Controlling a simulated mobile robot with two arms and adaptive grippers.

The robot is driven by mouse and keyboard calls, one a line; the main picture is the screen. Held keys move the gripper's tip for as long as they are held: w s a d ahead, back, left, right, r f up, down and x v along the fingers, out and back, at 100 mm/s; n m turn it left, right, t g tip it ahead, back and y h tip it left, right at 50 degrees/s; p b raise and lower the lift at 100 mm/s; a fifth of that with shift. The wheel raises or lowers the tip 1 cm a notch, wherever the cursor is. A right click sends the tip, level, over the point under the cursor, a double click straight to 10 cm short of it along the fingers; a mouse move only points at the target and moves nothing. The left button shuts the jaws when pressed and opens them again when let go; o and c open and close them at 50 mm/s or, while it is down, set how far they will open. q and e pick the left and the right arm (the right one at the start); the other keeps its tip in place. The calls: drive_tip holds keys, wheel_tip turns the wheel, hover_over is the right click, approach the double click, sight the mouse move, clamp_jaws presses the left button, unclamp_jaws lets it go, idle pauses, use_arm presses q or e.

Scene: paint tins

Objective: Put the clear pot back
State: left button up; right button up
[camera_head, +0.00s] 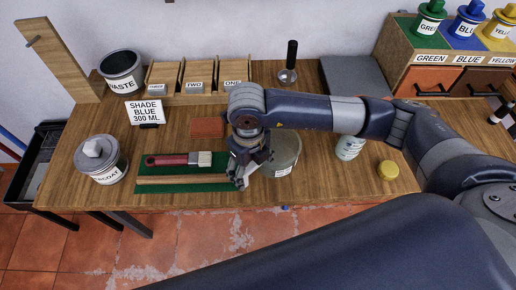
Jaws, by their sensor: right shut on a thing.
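A grey pot (105,173) stands at the left end of the table, with a pale block-shaped knob on its lid. Its label is partly visible and ends in "COAT". My right gripper (241,180) reaches down over the middle of the table, far to the right of that pot. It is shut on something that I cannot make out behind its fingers. A round grey-green tin (287,152) with a white label stands just right of the gripper; I cannot tell whether they touch. A small pale labelled jar (349,149) stands further right, partly behind my arm. My left gripper is out of view.
A green mat (182,188) holds a red-handled brush (180,160) and a wooden stick. A waste bin (122,72), numbered boxes (195,88) and a shade sign (147,112) stand behind. Green, blue and yellow pots (466,22) stand on the rack. A yellow disc (388,170) lies right.

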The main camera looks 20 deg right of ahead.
drive_tip(key=w+d, duration=0.1)
drive_tip(key=w, duration=0.1)
drive_tip(key=w+d+p, duration=0.1)
drive_tip(key=w, duration=0.1)
drive_tip(key=shift+w+d+f, duration=0.15)
drive_tip(key=shift+d, duration=0.05)
drive_tip(key=shift+w+d+f+p, duration=0.2)
drive_tip(key=shift+w+f+p, duration=0.1)
drive_tip(key=shift+f+p, duration=0.25)
drive_tip(key=shift+w+d+f+p, duration=0.2)
drive_tip(key=shift+w+f+p, duration=0.1)
drive_tip(key=shift+f+p, duration=0.15)
drive_tip(key=shift+f, duration=0.65)
drive_tip(key=o, duration=1.2)
drive_tip(key=shift+f, duration=0.1)
